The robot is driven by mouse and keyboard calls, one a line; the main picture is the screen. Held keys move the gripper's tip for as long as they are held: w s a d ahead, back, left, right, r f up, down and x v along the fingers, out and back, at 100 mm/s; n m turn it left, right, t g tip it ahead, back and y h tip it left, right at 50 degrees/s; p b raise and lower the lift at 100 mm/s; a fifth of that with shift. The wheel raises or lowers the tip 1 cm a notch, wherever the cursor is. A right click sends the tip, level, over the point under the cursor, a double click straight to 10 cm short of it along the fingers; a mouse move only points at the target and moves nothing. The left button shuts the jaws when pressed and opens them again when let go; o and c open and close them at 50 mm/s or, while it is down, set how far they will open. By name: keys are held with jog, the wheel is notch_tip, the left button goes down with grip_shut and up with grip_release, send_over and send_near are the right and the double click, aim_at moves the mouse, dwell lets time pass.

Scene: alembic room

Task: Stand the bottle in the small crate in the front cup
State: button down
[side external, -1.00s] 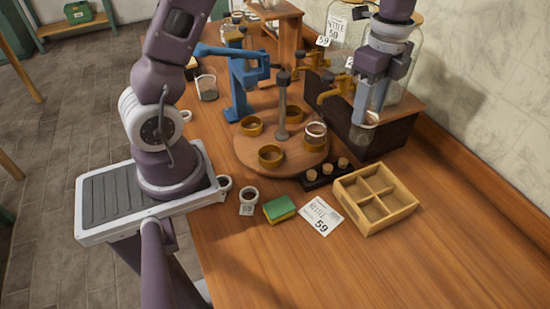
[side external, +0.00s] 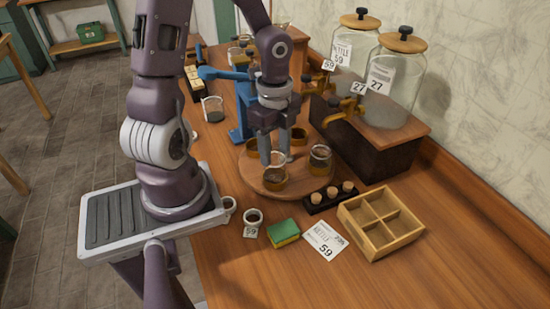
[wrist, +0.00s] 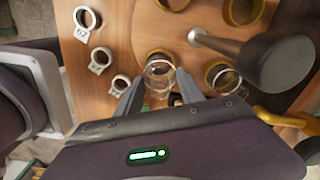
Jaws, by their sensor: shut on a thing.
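My gripper (side external: 273,160) is shut on a clear glass bottle (side external: 275,174), held upright at the front cup (side external: 275,186) of the round wooden stand (side external: 250,172). The bottle's lower end appears within the brass ring of this cup; I cannot tell if it rests on the bottom. In the wrist view the bottle (wrist: 160,75) is between my fingertips, with the cup's ring (wrist: 158,54) just behind it. A second glass (side external: 321,158) stands in the right cup. The small crate (side external: 353,236) with four compartments looks empty.
A post with a dark knob (wrist: 275,66) rises from the stand close to my gripper. A dark rack with corked vials (side external: 330,198), a green-yellow sponge (side external: 284,232) and a price card (side external: 324,240) lie in front. Large jars (side external: 397,85) stand behind right.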

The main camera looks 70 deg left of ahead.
jog(key=shift+f, duration=1)
jog(key=c, duration=0.7)
grip_release()
jog(key=shift+f, duration=0.15)
notch_tip(320, 180, up, 12)
jog(key=s+d+r+n+t, duration=0.2)
jog(key=d+r+n, duration=0.1)
jog(key=n, duration=0.1)
jog(key=s+d+r+n+t, duration=0.1)
jog(key=s+d+r+n, duration=0.2)
jog(key=n, duration=0.2)
jog(key=s+d+r+n+t, duration=0.2)
jog(key=s+d+n, duration=0.1)
jog(key=d+n, duration=0.1)
jog(key=shift+d+r+n+t, duration=0.1)
jog(key=shift+r+n+t, duration=0.2)
jog(key=shift+r, duration=0.1)
